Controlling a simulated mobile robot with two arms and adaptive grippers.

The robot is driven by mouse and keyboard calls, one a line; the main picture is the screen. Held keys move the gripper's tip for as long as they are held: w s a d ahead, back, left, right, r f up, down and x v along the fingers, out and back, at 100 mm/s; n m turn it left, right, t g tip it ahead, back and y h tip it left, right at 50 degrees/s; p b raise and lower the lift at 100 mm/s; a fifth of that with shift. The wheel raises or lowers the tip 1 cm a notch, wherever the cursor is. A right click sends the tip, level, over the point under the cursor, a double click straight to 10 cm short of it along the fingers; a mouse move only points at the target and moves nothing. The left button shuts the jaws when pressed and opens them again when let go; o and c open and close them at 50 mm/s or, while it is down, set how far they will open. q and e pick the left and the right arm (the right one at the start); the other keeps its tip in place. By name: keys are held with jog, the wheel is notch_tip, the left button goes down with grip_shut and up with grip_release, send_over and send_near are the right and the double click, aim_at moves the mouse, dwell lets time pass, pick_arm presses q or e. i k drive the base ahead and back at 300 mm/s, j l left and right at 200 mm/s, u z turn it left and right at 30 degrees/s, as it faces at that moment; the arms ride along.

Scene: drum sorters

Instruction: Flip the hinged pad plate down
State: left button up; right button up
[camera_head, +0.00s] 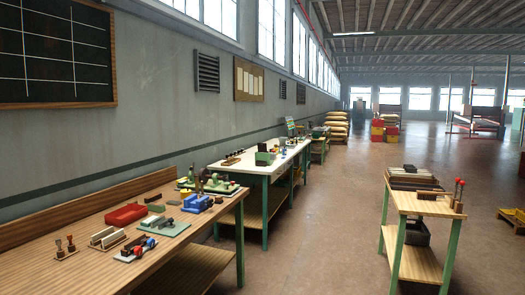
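I cannot tell for sure which thing is the hinged pad plate. On the near wooden bench (60,238) at the left are several small devices. A teal flat plate (165,227) with dark parts lies near its middle. A blue device (196,203) stands to its right. A green-based machine (212,186) with an upright dark part stands at the bench's far end. All are small, and no hinge can be made out. Neither of my grippers is in view.
A red tray (126,215) and a small item with red and blue discs (137,249) are on the near bench. A white-topped bench (247,163) stands behind it. A small wooden trolley (417,203) stands at the right. The floor (320,230) between is clear.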

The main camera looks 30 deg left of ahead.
aim_at(261, 148)
jog(key=i+j+u, duration=0.2)
jog(key=i, duration=0.15)
jog(key=i+j+u, duration=0.3)
jog(key=i+u, duration=0.15)
jog(key=i, duration=2.5)
jog(key=i+l+u, duration=0.1)
jog(key=i, duration=0.6)
jog(key=i+l, duration=0.1)
jog(key=i, duration=0.55)
jog(key=i+j+u, duration=0.1)
jog(key=i+u, duration=0.85)
jog(key=i+l+u, duration=0.25)
jog(key=u, duration=0.25)
jog(key=i+l+u, duration=0.35)
jog(key=u, duration=0.15)
jog(key=i+l, duration=0.05)
